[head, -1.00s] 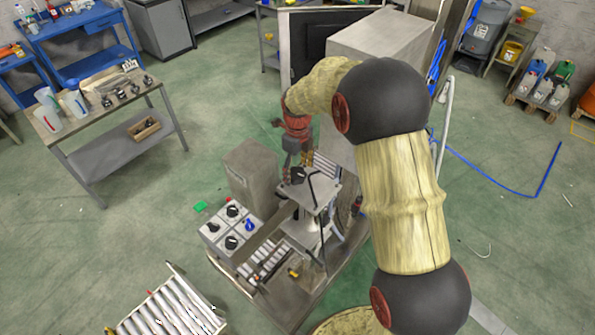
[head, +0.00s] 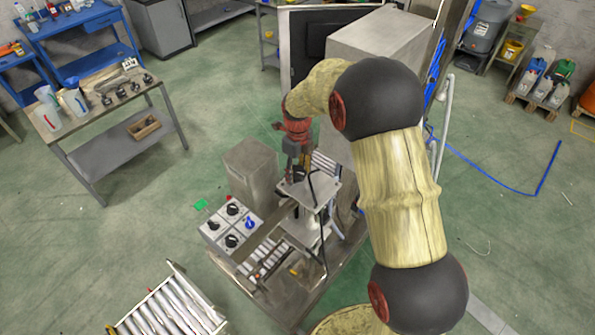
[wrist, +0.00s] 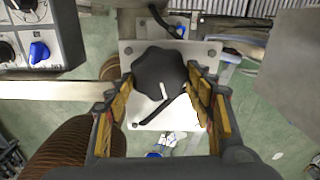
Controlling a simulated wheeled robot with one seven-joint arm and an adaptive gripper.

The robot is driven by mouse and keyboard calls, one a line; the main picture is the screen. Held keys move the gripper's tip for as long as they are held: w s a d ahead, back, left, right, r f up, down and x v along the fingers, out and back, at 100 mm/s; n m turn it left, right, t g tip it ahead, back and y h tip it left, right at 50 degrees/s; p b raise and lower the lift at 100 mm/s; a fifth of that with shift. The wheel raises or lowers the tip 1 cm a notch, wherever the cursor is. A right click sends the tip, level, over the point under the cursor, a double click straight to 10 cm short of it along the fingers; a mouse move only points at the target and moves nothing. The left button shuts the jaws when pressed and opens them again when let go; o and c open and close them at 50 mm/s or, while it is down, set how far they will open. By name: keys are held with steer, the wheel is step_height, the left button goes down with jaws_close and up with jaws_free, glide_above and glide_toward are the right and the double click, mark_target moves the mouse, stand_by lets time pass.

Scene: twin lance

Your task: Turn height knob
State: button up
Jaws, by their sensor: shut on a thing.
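The height knob (wrist: 158,72) is black and lobed with a short white mark, and sits on a pale metal plate (wrist: 150,113) in the wrist view. My gripper (wrist: 160,86) is shut on the knob, with one yellow-padded finger at its left side and one at its right. The white mark points down and slightly right in the wrist view. In the head view my gripper (head: 298,168) is over the top plate (head: 322,192) of the machine's stand, and the knob is mostly hidden there.
A grey control box (head: 230,228) with black knobs and one blue knob stands left of the stand; it also shows in the wrist view (wrist: 38,35). A black cable (head: 318,225) hangs over the stand. A grey cabinet (head: 252,172) is close behind. A roller conveyor (head: 170,305) stands front left.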

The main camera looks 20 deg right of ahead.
steer(key=c, duration=0.3)
steer(key=shift+n, duration=0.3)
steer(key=shift+c, duration=0.3)
